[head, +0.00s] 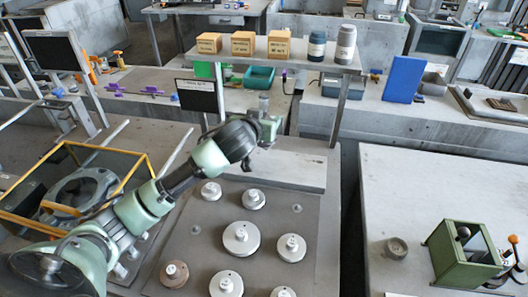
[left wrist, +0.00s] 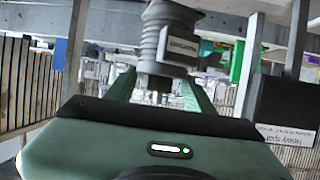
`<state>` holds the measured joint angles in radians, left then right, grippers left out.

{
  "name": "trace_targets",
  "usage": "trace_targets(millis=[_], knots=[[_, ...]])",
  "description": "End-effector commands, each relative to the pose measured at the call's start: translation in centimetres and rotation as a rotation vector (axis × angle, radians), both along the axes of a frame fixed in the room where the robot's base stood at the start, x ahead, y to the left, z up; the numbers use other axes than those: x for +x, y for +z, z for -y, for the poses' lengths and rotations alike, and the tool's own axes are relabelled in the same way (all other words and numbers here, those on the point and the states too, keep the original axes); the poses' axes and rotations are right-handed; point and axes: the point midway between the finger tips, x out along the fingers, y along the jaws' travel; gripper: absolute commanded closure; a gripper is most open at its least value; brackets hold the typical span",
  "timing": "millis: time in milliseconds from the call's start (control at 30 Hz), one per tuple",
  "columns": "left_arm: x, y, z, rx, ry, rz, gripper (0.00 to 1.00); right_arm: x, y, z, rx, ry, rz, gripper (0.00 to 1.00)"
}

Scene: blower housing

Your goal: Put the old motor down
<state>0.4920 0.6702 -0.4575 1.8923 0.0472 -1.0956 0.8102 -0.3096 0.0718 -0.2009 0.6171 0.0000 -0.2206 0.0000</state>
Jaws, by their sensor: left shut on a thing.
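My left gripper (head: 268,124) is shut on the old motor, a grey cylinder (head: 264,103) standing up from the fingers in the head view. In the left wrist view the motor (left wrist: 168,38) is ribbed and grey with a pale label, held between the two green fingers (left wrist: 158,88). The gripper is in the air over the back of the middle bench, in front of the raised shelf. My right gripper is not in view.
Several pale round parts (head: 241,238) stand on a grey mat (head: 310,215) below the arm. A yellow-framed case with a blower housing (head: 80,190) is at left. The shelf (head: 270,62) bears boxes and bottles. The right table (head: 440,180) is largely clear, with a green device (head: 462,262).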

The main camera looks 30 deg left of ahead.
Motion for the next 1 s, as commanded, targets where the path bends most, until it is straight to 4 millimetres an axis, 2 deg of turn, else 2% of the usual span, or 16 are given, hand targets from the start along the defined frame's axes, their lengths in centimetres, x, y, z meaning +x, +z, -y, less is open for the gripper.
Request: trace_targets(millis=[133,367,600,967,1000], knots=[[0.0,-2.6,0.0,0.002,0.000,-0.001,1.00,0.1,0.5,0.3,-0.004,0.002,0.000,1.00],[0.0,-4.4,0.0,0.001,0.000,0.001,1.00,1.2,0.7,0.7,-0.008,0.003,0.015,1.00],[0.0,-7.5,0.0,0.002,-0.001,0.000,1.00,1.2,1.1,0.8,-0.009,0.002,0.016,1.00],[0.0,-7.9,0.1,0.000,-0.002,0.003,1.00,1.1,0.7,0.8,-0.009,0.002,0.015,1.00],[0.0,-8.1,0.1,0.000,-0.001,0.000,0.41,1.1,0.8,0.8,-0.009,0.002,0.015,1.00]])
